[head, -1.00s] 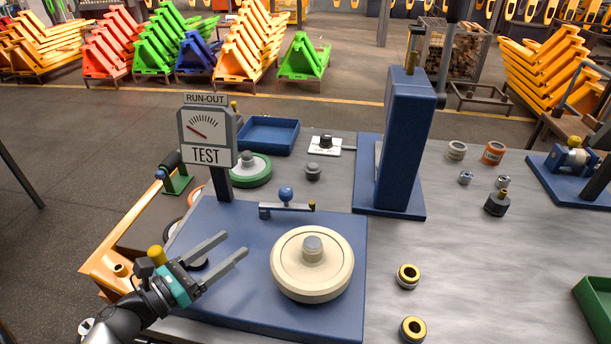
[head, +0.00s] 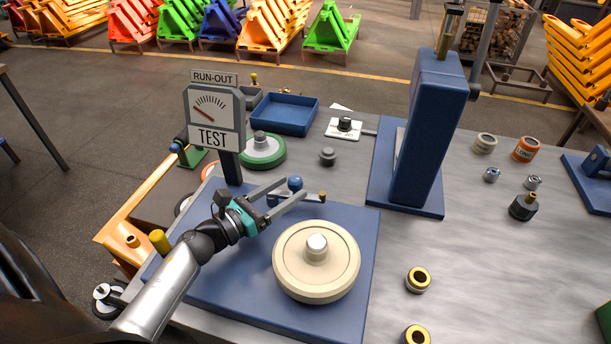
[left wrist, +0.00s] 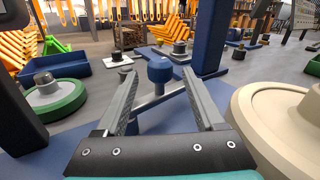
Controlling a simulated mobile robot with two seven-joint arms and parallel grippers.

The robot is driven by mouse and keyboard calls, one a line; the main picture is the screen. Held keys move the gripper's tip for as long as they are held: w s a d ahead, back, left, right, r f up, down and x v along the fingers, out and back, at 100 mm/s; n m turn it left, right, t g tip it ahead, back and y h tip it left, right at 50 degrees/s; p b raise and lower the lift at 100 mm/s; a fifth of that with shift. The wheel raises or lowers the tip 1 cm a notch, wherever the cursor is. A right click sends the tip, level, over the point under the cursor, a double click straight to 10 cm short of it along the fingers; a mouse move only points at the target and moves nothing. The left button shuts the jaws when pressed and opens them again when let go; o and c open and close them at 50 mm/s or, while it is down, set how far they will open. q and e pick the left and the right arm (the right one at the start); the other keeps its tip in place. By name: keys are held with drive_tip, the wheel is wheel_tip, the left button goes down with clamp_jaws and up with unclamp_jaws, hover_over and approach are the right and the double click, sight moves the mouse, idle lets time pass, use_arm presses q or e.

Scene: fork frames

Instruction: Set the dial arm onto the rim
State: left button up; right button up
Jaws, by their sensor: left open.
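The dial arm (head: 312,197) is a short grey bar with a blue ball knob (head: 295,184) and a small brass tip, at the back of the blue test plate (head: 225,290). The cream wheel (head: 290,272), whose rim is the target, lies on the plate in front of the arm, with a grey hub in its middle. The arm's tip is apart from the rim. My left gripper (head: 285,195) is open, its fingers pointing at the knob. In the left wrist view the blue knob (left wrist: 160,70) shows between the fingertips, not gripped. My right gripper is not in view.
The RUN-OUT TEST gauge (head: 214,115) stands on a post at the plate's back left. A green wheel (head: 262,152) and a blue tray (head: 284,113) are behind. A tall blue press (head: 425,140) stands to the right. Brass-topped rings (head: 418,278) lie right of the plate.

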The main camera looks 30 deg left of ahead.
use_arm(q)
drive_tip(key=shift+x, duration=2.95)
drive_tip(key=shift+c, duration=0.2)
clamp_jaws()
